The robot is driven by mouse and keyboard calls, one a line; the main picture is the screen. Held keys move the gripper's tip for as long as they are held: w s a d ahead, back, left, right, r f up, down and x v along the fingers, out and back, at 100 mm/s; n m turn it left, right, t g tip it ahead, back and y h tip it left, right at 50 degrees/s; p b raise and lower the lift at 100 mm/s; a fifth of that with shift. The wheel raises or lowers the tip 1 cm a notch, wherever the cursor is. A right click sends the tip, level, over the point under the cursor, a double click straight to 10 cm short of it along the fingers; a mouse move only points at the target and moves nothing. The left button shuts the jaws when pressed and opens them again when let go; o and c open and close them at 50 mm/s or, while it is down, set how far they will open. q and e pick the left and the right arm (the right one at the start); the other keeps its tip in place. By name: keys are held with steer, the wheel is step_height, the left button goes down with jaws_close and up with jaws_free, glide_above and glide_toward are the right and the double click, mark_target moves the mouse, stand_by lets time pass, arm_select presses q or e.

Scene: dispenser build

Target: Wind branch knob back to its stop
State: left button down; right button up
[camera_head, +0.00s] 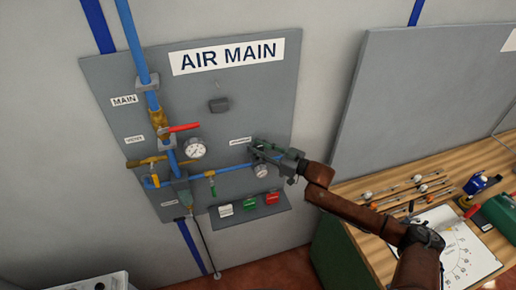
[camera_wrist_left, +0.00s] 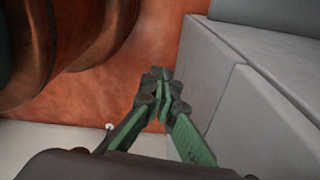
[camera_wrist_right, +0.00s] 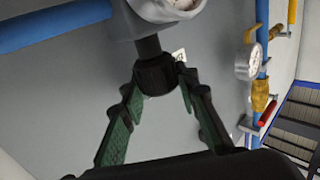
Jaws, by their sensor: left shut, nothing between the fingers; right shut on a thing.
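The branch knob (camera_wrist_right: 157,74) is a black round knob on a dark stem below a grey regulator body with a gauge, in the right wrist view. My right gripper (camera_wrist_right: 155,85) is shut on the knob, with a green-padded finger on each side of it. In the head view my right gripper (camera_head: 262,150) reaches the regulator on the blue branch pipe (camera_head: 235,173) and hides the knob. The branch gauge (camera_head: 261,170) shows just below the gripper. My left gripper (camera_wrist_left: 160,85) is shut and empty, away from the panel, above the reddish floor.
A wooden bench (camera_head: 350,190) with tools stands at the right.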

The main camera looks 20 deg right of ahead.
steer(key=shift+r+n+g+y, duration=0.1)
steer(key=shift+n+g+y, duration=0.5)
steer(key=shift+g+y, duration=0.1)
steer(key=o, duration=1.2)
steer(key=shift+m+t, duration=0.3)
